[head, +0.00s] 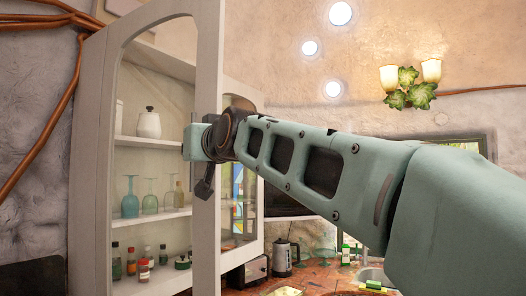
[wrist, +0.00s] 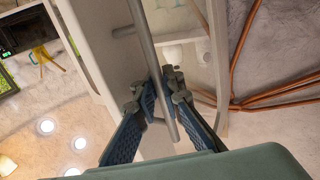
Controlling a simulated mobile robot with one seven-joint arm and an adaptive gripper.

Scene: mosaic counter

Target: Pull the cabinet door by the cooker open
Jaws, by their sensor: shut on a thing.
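The tall pale cabinet door (head: 207,60), with an arched glass pane, fills the left of the head view. Its right edge looks nearer to me than the cabinet front behind, so it seems to stand ajar. My gripper (head: 193,142) is at that right edge, about mid-height in the picture. In the wrist view, the door's long grey bar handle (wrist: 145,35) runs between the two dark ridged fingers of my gripper (wrist: 162,85), which are shut on it. In the head view the handle is mostly hidden by my gripper.
Shelves behind the glass hold a white jar (head: 149,124), glasses (head: 130,202) and small bottles (head: 144,271). A kettle (head: 282,258) and a toaster-like appliance (head: 248,272) stand on the counter at lower right. Copper pipes (head: 45,145) run along the left wall.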

